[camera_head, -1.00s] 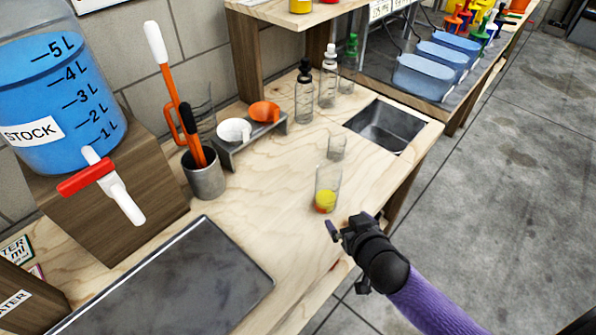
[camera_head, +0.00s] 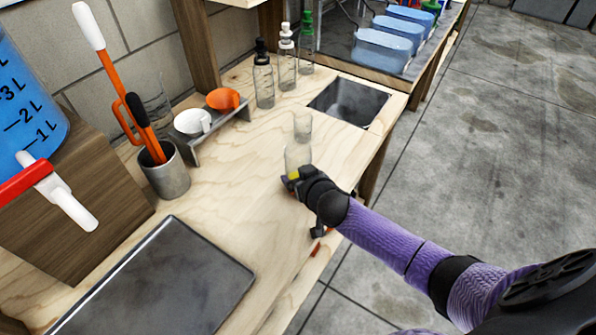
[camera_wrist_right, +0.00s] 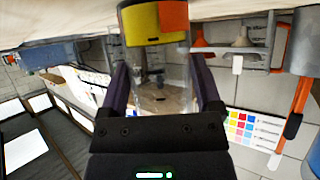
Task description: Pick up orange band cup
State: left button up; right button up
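The clear cup (camera_head: 298,157) stands on the wooden bench, with yellow and some orange near its base. My right gripper (camera_head: 291,181) is at its lower part, partly hiding it. In the right wrist view, which is upside down, the cup (camera_wrist_right: 155,24) shows its yellow part and orange patch. The two fingers of my right gripper (camera_wrist_right: 160,85) are spread on either side of the clear wall. The gripper looks open around the cup; contact is hard to judge. A second clear cup (camera_head: 303,125) stands just behind. My left gripper is out of view.
A sink (camera_head: 350,103) is cut into the bench behind. Bottles (camera_head: 287,62), a rack (camera_head: 217,132) with white and orange funnels, and a grey holder (camera_head: 166,172) stand left and back. A dark tray (camera_head: 160,285) lies at front left. The bench between is clear.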

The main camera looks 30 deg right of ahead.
jog(key=c, duration=0.7)
